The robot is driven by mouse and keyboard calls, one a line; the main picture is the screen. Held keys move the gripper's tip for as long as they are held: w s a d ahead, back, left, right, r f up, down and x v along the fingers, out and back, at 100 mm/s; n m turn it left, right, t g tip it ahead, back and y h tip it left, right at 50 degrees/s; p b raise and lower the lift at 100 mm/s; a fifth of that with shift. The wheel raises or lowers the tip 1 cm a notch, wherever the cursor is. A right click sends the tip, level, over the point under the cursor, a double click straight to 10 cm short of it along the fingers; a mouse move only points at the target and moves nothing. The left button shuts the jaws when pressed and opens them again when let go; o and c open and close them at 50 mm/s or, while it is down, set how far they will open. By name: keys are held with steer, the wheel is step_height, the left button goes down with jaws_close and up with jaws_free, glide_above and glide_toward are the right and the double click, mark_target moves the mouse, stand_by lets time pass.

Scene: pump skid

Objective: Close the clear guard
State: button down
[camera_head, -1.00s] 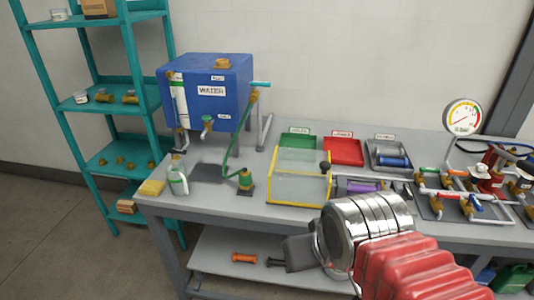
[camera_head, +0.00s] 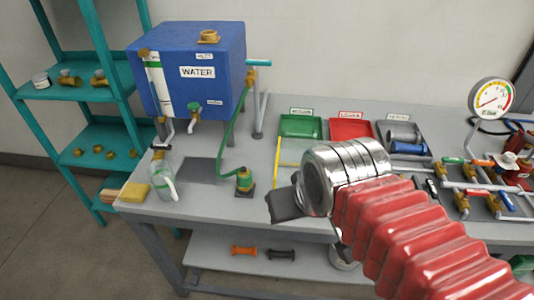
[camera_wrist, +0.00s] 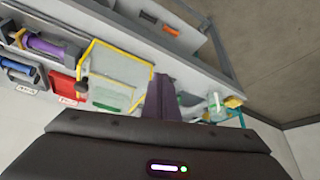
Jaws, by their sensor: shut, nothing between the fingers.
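The clear guard is a see-through panel with yellow edges on the bench. In the head view a thin yellow edge of the guard (camera_head: 277,163) shows, and my arm hides most of the rest. The wrist view shows more of the clear guard (camera_wrist: 120,62), with a dark round knob (camera_wrist: 81,88) at one edge. I cannot tell how far it stands open. My gripper (camera_head: 284,205) is dark, shut and empty, near the bench's front edge by the guard. Its narrow finger shape (camera_wrist: 158,100) shows beside the guard in the wrist view; I cannot tell whether they touch.
A blue water tank (camera_head: 190,70) stands at the back left, with a green hose to a small fitting (camera_head: 244,181). A spray bottle (camera_head: 163,178) and yellow sponge (camera_head: 134,193) are at the left. Green (camera_head: 300,126) and red (camera_head: 350,130) trays lie behind. Valves and pipes crowd the right.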

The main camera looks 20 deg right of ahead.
steer(key=shift+w, duration=0.5)
steer(key=w+d+r+n+g+y, duration=0.1)
steer(key=w+d+n+g+y, duration=0.1)
steer(key=w+n, duration=1.1)
steer(key=w+g+y, duration=0.1)
steer(key=w+g, duration=0.1)
steer(key=w, duration=0.5)
steer(key=shift+w+r, duration=0.25)
steer(key=shift+a+f, duration=0.1)
step_height(320, 180, down, 9)
steer(key=shift+s+d+f, duration=0.15)
steer(key=shift+d, duration=0.2)
stand_by(0.4)
